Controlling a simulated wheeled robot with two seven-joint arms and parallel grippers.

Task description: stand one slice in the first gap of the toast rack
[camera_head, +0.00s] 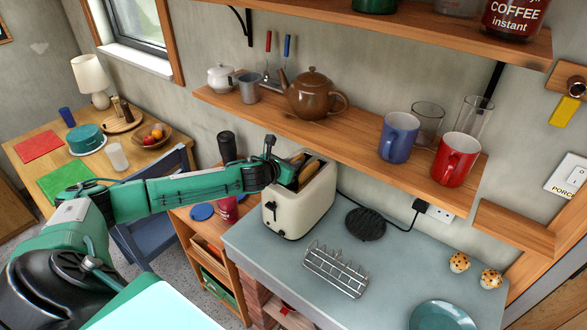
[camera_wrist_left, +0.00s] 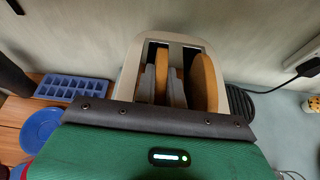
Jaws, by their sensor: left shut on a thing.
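A cream toaster (camera_head: 291,213) stands at the left end of the grey counter. Two slices of toast stick up from its two slots. In the left wrist view, the fingers of my left gripper (camera_wrist_left: 162,88) are shut on the left slice (camera_wrist_left: 161,80), which is still in its slot. The other slice (camera_wrist_left: 203,82) stands in the right slot, just beside a finger. In the head view my left gripper (camera_head: 284,174) is at the toaster's top and partly hides the slices. The wire toast rack (camera_head: 336,270) stands empty on the counter, in front of the toaster. My right gripper is not in view.
A wooden shelf (camera_head: 350,138) with a teapot (camera_head: 313,95) and mugs hangs above the toaster. A round black mat (camera_head: 365,223) lies behind the rack. Two muffins (camera_head: 490,279) and a teal plate (camera_head: 442,317) are at the right. The counter around the rack is mostly clear.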

